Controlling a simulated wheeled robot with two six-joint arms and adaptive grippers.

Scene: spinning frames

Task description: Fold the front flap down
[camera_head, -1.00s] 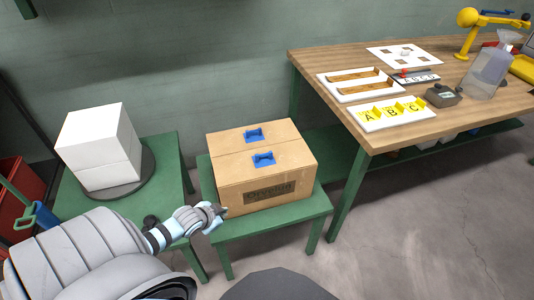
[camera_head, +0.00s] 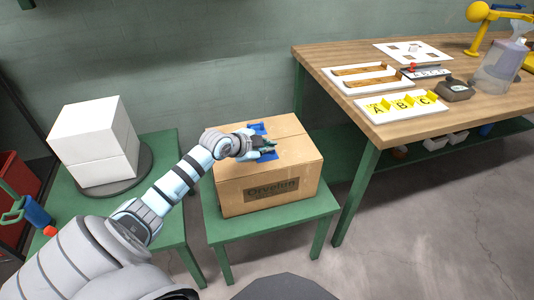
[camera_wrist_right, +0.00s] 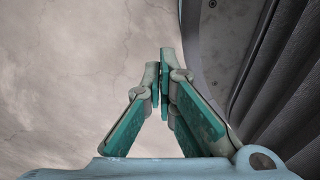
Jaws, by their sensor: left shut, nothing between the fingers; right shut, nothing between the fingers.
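The cardboard box (camera_head: 285,187) sits on a low green table with printed lettering on its front side. Its top (camera_head: 295,140) looks flat, with a seam across it; part of it is hidden behind my left arm. My right gripper (camera_wrist_right: 164,85) is shut and empty above bare floor in the right wrist view.
The low green table (camera_head: 285,230) has a narrow free rim around the box. A white block (camera_head: 95,140) stands on a round dark base at the left. A wooden workbench (camera_head: 330,60) with letter cards, trays and a bottle is at the right. A green wall is behind.

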